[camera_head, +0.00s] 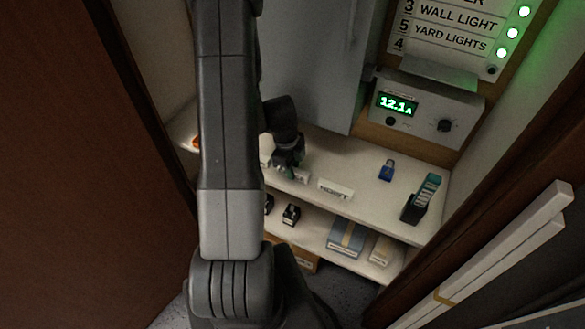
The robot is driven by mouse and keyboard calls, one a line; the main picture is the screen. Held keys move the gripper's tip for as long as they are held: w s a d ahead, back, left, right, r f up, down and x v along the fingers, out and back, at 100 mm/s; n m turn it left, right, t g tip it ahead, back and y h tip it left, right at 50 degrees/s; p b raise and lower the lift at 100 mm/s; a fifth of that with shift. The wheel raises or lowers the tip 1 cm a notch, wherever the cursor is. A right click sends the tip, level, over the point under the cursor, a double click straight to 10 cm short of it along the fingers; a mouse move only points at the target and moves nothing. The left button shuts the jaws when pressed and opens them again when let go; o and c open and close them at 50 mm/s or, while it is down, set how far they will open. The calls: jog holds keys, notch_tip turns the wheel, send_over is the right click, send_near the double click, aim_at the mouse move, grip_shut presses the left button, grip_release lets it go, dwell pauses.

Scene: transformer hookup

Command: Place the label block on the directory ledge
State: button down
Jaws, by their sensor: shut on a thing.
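My gripper (288,160) is low over the upper shelf, its jaws shut on a white label block (300,177). The gripper hides most of this block, and its lettering cannot be read. I cannot tell whether the block touches the shelf. Another white label block (336,189), with dark lettering that seems to read HOIST, lies just to the right on the shelf. The directory (447,28) is on the back wall at upper right, with rows for WALL LIGHT and YARD LIGHTS and a blank row 4. A grey ledge (438,72) juts out below it.
A meter box (425,108) reading 12.1A sits under the ledge. On the upper shelf (345,163) stand a blue padlock-like item (387,170) and a dark holder with teal-edged pieces (421,199). The lower shelf (318,232) holds boxes. A brown door or panel (85,180) closes off the left.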

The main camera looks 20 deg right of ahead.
jog(key=shift+f, duration=0.2)
jog(key=c, duration=1.3)
grip_release()
jog(key=shift+r, duration=0.1)
jog(key=shift+r+p, duration=0.2)
jog(key=shift+p, duration=0.65)
